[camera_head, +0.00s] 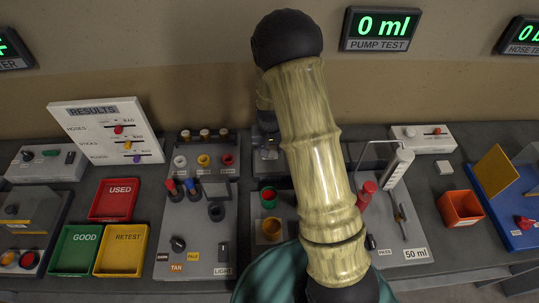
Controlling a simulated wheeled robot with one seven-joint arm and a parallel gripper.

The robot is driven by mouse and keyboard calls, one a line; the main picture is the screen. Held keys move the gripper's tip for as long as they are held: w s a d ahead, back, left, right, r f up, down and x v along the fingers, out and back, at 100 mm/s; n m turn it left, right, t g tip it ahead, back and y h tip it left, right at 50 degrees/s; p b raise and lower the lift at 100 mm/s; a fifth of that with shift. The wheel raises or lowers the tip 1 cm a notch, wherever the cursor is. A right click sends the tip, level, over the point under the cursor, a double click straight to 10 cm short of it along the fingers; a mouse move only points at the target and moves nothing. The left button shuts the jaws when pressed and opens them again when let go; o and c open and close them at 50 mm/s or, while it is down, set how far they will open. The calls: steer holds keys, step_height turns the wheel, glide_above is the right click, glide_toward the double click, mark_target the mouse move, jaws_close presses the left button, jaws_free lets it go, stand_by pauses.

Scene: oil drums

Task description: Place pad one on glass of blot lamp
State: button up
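A grey panel marked LIGHT (196,225) stands left of my arm, with DARK, TAN and PALE labels, a black knob (178,243) and a switch (223,252). It looks like the blot lamp. A flat grey plate (216,189) above a black round part may be its glass. White (180,162), yellow (203,161) and red (228,160) round pieces sit in a row at its back. I cannot tell which thing is pad one. My arm fills the middle. A dark wrist part (267,121) shows behind it; the gripper fingers cannot be made out.
Red USED (115,200), green GOOD (75,250) and yellow RETEST (121,250) trays stand at left, a results board (105,130) behind them. A syringe station (405,235) and an orange bin (460,208) are at right. My arm hides part of the middle station.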

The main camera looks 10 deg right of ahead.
mark_target(270, 155)
step_height(270, 155, down, 4)
steer(key=shift+w+f+p, duration=0.1)
steer(key=shift+p, duration=0.3)
steer(key=o, duration=0.9)
steer(key=shift+o, duration=0.2)
steer(key=r, duration=0.4)
steer(key=s+r+b, duration=0.1)
steer(key=r, duration=0.3)
steer(key=s+r, duration=0.1)
steer(key=r, duration=0.3)
steer(key=shift+a+b, duration=0.15)
steer(key=shift+b, duration=0.15)
